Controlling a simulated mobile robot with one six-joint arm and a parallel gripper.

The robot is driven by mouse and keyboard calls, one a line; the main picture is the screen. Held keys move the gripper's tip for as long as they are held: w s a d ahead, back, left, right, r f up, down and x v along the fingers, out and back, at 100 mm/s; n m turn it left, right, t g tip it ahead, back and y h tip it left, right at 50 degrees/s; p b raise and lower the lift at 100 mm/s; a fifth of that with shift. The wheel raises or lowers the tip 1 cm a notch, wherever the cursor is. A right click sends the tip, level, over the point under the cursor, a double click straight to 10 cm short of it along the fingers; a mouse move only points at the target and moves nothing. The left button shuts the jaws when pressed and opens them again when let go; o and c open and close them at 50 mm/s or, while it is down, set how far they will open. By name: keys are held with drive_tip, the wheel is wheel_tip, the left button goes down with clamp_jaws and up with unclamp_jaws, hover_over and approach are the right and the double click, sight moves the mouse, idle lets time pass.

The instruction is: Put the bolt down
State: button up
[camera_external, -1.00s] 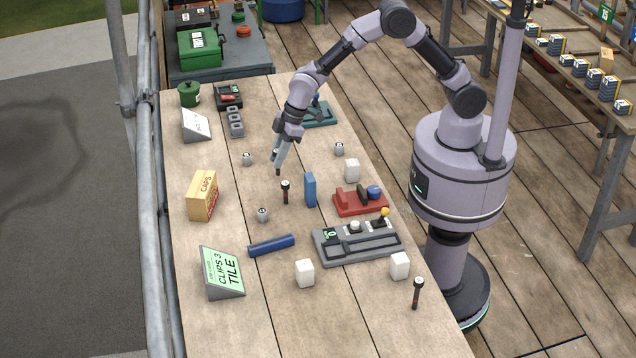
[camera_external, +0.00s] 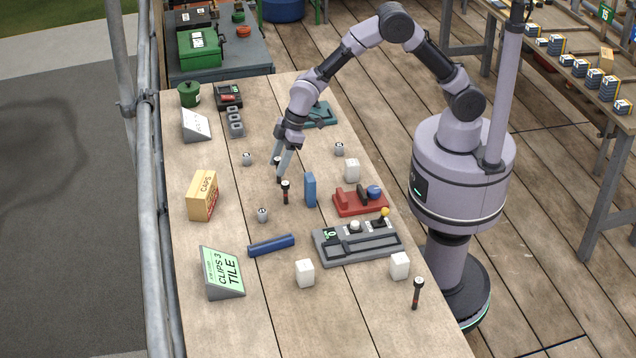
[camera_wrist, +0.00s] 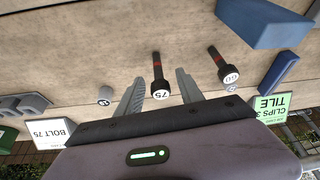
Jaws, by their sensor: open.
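My gripper (camera_wrist: 160,92) is open low over the bench, its two fingers spread apart. A black-headed bolt with a red band, marked 75 (camera_wrist: 160,90), is between the fingers in the wrist view, with a gap on each side. In the external view my gripper (camera_external: 279,170) mostly hides this bolt. I cannot see clearly where its foot meets the bench. A second bolt, marked 60 (camera_wrist: 229,74), stands to the right in the wrist view; it also stands just in front of my gripper in the external view (camera_external: 285,192).
A blue upright block (camera_external: 310,189) stands close by on the right. Small grey pieces (camera_external: 247,159) (camera_external: 263,215) and a CAPS box (camera_external: 202,196) are around. A white BOLT 75 sign (camera_wrist: 54,133) shows in the wrist view. Another bolt (camera_external: 416,293) stands near the front edge.

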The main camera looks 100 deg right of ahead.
drive_tip(key=s+a+r+m+p, duration=0.1)
drive_tip(key=s+r+p, duration=0.1)
drive_tip(key=s+r, duration=0.5)
drive_tip(key=s+a+r+p, duration=0.1)
drive_tip(key=s+r, duration=0.2)
drive_tip(key=r, duration=0.8)
drive_tip(key=s+a+r+m, duration=0.2)
drive_tip(key=s+a+r, duration=0.1)
drive_tip(key=s, duration=0.9)
drive_tip(key=s+a+r+m+t+y, duration=0.1)
drive_tip(key=s+a+r+m, duration=0.2)
drive_tip(key=s, duration=0.9)
drive_tip(key=shift+a+r, duration=0.15)
drive_tip(key=shift+a, duration=0.3)
drive_tip(key=shift+s, duration=0.1)
drive_tip(key=shift+c, duration=0.4)
